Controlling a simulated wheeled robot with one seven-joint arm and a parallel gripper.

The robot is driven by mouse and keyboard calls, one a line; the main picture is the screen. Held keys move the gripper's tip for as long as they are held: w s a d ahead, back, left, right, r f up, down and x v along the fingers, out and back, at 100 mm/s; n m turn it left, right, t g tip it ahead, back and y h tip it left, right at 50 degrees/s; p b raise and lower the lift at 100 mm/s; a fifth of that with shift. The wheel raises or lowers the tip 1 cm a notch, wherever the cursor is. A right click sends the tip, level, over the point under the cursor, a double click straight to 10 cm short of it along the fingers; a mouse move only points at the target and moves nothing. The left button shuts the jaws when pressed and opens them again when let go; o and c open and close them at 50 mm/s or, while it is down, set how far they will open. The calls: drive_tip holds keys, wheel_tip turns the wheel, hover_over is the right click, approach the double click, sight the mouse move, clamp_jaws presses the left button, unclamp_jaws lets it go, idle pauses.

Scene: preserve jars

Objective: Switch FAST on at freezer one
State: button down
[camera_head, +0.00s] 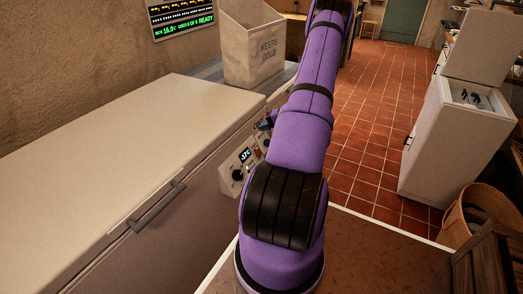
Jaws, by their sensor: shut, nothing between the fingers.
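A pale chest freezer (120,150) with a closed lid and a grey handle (157,207) fills the left side. On its front, near its right end, is a sloped control panel (232,186). The panel has a dark blue knob (238,174), a small lit display (245,155) that seems to read -17°C, and small coloured controls (258,155) beside it. The lettering is too small to read, so I cannot tell a FAST switch or its state. My purple arm stretches away past the panel and covers part of its right side. My gripper is not in view.
A bin marked KEEPS COLD (253,52) stands beyond the freezer lid. A lit sign (182,17) hangs on the wall. The tiled floor (385,95) between is clear.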

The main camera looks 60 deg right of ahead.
sight(257, 148)
drive_tip(key=s+d+f+m+t+h, duration=0.1)
drive_tip(key=s+d+f+m+h, duration=0.3)
drive_tip(key=s+f, duration=0.5)
wheel_tip(257, 148, down, 4)
drive_tip(key=shift+s+d+r+t, duration=0.15)
drive_tip(key=shift+s+d+t, duration=0.25)
drive_tip(key=shift+d, duration=0.15)
drive_tip(key=shift+w, duration=0.1)
drive_tip(key=x, duration=1.4)
drive_tip(key=shift+d, duration=0.1)
drive_tip(key=shift+w+g, duration=0.15)
drive_tip(key=shift+g, duration=0.15)
drive_tip(key=shift+r, duration=0.1)
